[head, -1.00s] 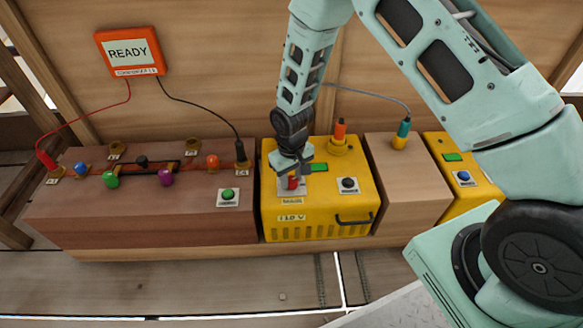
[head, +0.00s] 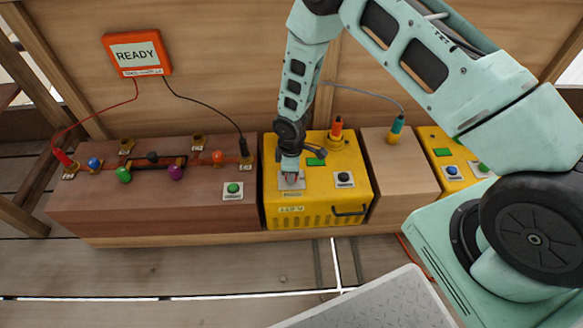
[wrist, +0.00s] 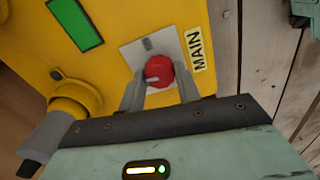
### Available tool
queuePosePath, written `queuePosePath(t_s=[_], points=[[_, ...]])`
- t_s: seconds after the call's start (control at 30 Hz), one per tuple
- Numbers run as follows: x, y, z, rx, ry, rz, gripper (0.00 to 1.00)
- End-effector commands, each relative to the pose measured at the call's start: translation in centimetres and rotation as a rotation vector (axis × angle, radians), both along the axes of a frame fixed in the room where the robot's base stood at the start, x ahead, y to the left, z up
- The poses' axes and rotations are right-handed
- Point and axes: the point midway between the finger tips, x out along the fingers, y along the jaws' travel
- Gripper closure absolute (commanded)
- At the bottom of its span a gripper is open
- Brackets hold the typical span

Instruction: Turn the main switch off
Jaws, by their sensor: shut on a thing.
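The main switch (wrist: 159,71) is a red round knob with a pale mark on its face. It sits on a light plate labelled MAIN, on top of the yellow 110 V box (head: 320,205). My gripper (wrist: 160,88) has one finger on each side of the knob and is shut on it. In the head view my gripper (head: 290,176) points down onto the switch and hides most of the knob. A green indicator (wrist: 75,24) on the yellow box is lit or bright green; it also shows in the head view (head: 316,162).
A brown box (head: 150,210) with coloured knobs stands left, a wooden block (head: 403,180) right. An orange display (head: 137,55) reads READY.

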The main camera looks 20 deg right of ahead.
Motion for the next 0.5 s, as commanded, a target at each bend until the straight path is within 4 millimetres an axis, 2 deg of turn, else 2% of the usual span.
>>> queuePosePath(t_s=[0.2,0.5], points=[[0.04,0.05,0.14,0.002,-0.001,0.101,0.9],[0.03,0.05,0.02,0.002,-0.001,0.156,0.9]])
